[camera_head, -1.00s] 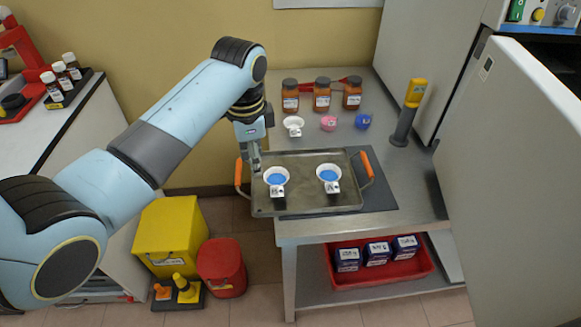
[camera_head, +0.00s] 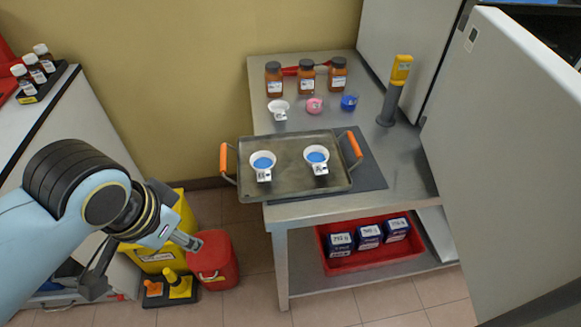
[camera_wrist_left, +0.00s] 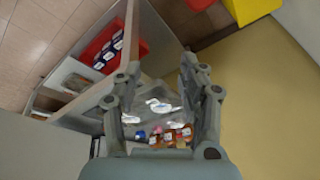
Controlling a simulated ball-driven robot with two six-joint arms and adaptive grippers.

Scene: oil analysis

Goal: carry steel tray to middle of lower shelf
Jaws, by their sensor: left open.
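The steel tray (camera_head: 292,187) lies on the bench top, partly over a dark mat (camera_head: 368,172). It has an orange handle on its left (camera_head: 224,158) and on its right (camera_head: 354,145). Two white dishes with blue contents, left (camera_head: 263,160) and right (camera_head: 317,154), stand on it. My left gripper (camera_head: 146,265) is open and empty, left of and below the tray and clear of it; its spread fingers also show in the left wrist view (camera_wrist_left: 160,72). The lower shelf (camera_head: 318,284) is under the bench. My right gripper is not in view.
A red crate (camera_head: 362,262) with three boxes takes up much of the lower shelf. Jars, small cups and a yellow-topped stand (camera_head: 395,90) are at the back of the bench. A large open door (camera_head: 500,170) is at the right. Yellow and red bins (camera_head: 214,262) stand on the floor.

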